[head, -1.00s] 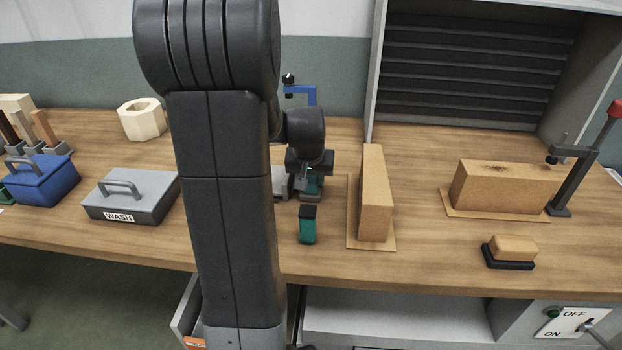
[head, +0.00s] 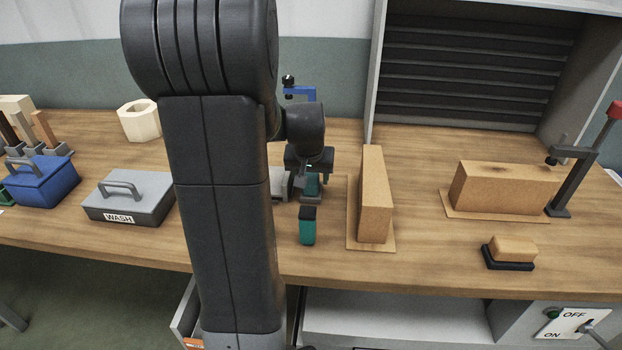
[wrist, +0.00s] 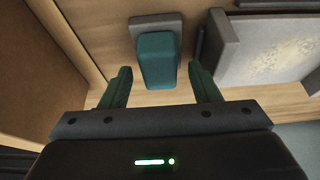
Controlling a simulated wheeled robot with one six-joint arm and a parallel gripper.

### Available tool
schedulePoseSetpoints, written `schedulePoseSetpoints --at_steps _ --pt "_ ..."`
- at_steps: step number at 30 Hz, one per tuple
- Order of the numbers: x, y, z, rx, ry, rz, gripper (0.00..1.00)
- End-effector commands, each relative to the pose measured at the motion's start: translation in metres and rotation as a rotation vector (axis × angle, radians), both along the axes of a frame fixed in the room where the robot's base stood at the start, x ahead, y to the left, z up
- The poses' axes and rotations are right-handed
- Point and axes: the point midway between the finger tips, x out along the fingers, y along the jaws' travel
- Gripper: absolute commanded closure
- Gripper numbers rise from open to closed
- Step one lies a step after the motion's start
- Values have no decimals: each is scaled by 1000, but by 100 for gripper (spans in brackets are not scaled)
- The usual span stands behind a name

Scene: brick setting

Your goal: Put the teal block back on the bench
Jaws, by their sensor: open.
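The teal block (wrist: 157,62) shows in the wrist view as a rounded teal piece next to a wider grey part, which looks like its base. My gripper (wrist: 157,70) is open, with a green finger to either side of the block's near end. No contact shows. In the head view my gripper (head: 310,172) points down over the bench (head: 430,262), left of the tall tan block. Teal shows beneath it above a small grey base; I cannot tell block from fingers there. A separate teal piece with a black top (head: 307,228) stands nearer the front edge.
The tall tan block (head: 374,195) stands close right of my gripper. A grey piece (head: 280,184) lies close left. A blue clamp (head: 300,91) rises behind. A grey WASH box (head: 130,197) is farther left. Bare bench lies between the tan blocks.

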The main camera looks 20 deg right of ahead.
Motion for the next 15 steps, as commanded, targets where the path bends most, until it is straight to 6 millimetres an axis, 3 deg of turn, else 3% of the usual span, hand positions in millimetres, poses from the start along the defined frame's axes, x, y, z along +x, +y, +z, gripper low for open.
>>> schedulePoseSetpoints --at_steps 9,15 --pt "-22 11 62 -1 -5 0 44" --pt "-32 16 88 0 -3 0 44"
